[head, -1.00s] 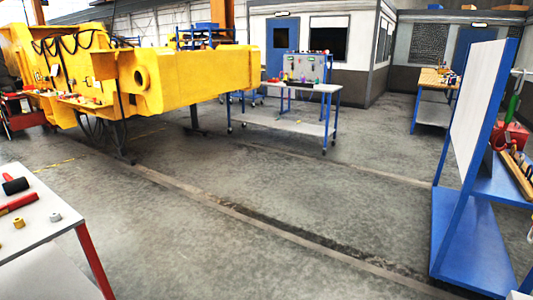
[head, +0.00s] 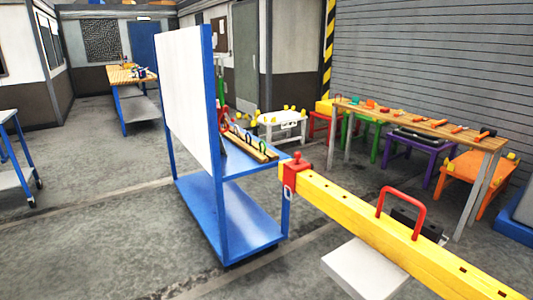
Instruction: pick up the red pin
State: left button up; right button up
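A small red knob-topped piece (head: 296,157) stands on the red bracket (head: 291,178) at the left end of a yellow beam (head: 370,222). It may be the red pin, but I cannot tell for sure. A red U-shaped handle (head: 402,207) rises from the middle of the same beam. Neither of my grippers shows in the head view.
A blue rack with a white panel (head: 186,95) stands left of the beam. A grey-white plate (head: 362,270) lies below the beam. A wooden bench (head: 420,123) with several red and orange tools stands behind. Floor at the left front is clear.

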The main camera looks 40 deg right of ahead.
aim_at(298, 154)
jog(key=i+j+z, duration=0.15)
jog(key=i+z, duration=0.3)
jog(key=i, duration=1)
